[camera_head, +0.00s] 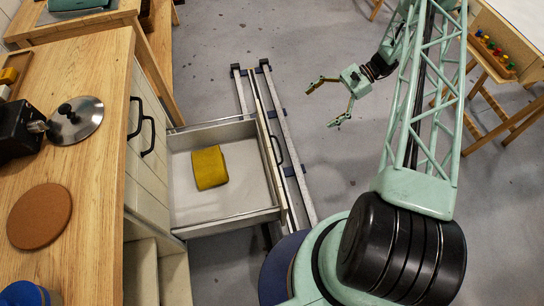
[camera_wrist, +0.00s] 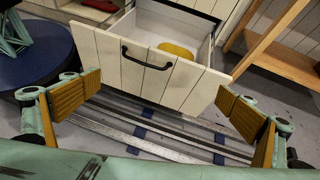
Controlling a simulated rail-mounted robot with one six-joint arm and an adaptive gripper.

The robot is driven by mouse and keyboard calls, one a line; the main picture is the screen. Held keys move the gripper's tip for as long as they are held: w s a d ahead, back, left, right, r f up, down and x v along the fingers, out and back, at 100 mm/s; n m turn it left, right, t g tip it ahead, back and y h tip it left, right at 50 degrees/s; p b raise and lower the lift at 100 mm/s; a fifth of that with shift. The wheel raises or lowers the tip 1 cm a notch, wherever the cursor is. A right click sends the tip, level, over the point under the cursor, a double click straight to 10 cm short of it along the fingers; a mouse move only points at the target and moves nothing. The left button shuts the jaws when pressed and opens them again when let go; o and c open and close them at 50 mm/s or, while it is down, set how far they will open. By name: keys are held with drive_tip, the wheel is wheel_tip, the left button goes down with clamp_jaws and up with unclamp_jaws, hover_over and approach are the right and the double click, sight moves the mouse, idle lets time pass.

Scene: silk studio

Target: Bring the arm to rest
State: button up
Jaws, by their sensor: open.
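My gripper (camera_head: 325,103) is open and empty. In the head view it hangs in free air to the right of the open drawer and above the floor, apart from everything. In the wrist view its two fingers (camera_wrist: 158,108) stand wide apart at the left and right, with nothing between them but the view of the drawer front and rails. My arm is bent, with its lattice link rising at the right of the head view.
An open drawer (camera_head: 180,200) holds a yellow block (camera_head: 209,167). Floor rails (camera_head: 290,165) run beside it. A wooden counter (camera_head: 95,215) carries a pot lid (camera_head: 85,125) and a cork mat (camera_head: 39,216). A stand with coloured pegs (camera_head: 493,50) is at upper right. Grey floor around my gripper is clear.

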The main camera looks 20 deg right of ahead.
drive_tip(key=s+d+f+m+t+y, duration=0.1)
drive_tip(key=s+f, duration=0.4)
drive_tip(key=f, duration=0.8)
drive_tip(key=shift+s+d+f+m+t, duration=0.2)
drive_tip(key=shift+f+m+t, duration=0.25)
drive_tip(key=shift+m, duration=0.55)
drive_tip(key=shift+a, duration=0.15)
drive_tip(key=p+x, duration=0.3)
drive_tip(key=x, duration=0.6)
drive_tip(key=shift+a, duration=0.4)
drive_tip(key=shift+d+r, duration=0.1)
drive_tip(key=shift+d, duration=0.05)
drive_tip(key=b+v, duration=0.3)
drive_tip(key=v, duration=0.6)
drive_tip(key=shift+d, duration=0.4)
idle(0.3)
